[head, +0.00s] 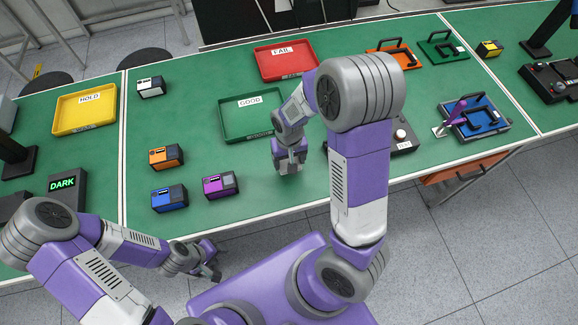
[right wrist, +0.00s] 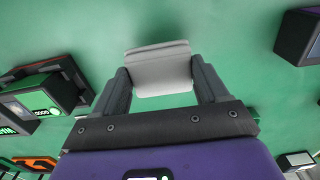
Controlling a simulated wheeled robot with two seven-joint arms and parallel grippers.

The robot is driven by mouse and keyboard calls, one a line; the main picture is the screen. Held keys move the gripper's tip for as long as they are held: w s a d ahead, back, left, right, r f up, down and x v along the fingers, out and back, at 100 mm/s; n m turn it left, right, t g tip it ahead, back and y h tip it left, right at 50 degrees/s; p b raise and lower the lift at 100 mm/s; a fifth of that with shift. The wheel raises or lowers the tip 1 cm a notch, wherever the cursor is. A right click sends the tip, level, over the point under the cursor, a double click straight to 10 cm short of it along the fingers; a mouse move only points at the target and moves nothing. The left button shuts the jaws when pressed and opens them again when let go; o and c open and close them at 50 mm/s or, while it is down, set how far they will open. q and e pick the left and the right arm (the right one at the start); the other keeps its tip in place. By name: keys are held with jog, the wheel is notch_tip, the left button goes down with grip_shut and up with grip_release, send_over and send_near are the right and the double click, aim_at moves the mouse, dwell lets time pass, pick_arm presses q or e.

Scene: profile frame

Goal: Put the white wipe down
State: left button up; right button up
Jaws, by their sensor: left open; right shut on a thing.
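The white wipe (right wrist: 158,68) is a pale, folded piece between the two fingers of my right gripper in the right wrist view, with green table surface behind it. My right gripper (head: 290,163) is shut on it, pointing down over the middle of the green table, in front of the green GOOD tray (head: 227,122). In the head view I cannot clearly make out the wipe at the fingertips. Whether the wipe touches the table I cannot tell. My left gripper (head: 213,264) is open and empty at the table's front edge, lower left.
A purple-fronted box (head: 219,185), a blue one (head: 169,198) and an orange one (head: 166,157) stand left of my right gripper. A red FAIL tray (head: 262,61) and yellow HOLD tray (head: 60,115) lie farther off. My right arm partly covers a dark button device (head: 402,138).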

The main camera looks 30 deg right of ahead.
jog(key=shift+f+b, duration=0.35)
jog(key=shift+f, duration=1.75)
jog(key=shift+f, duration=0.2)
jog(key=o, duration=0.9)
jog(key=shift+r, duration=0.1)
jog(key=shift+o, duration=0.2)
jog(key=shift+r, duration=0.1)
jog(key=shift+r, duration=0.35)
notch_tip(320, 180, up, 12)
jog(key=shift+f+p, duration=0.25)
jog(key=shift+p, duration=0.95)
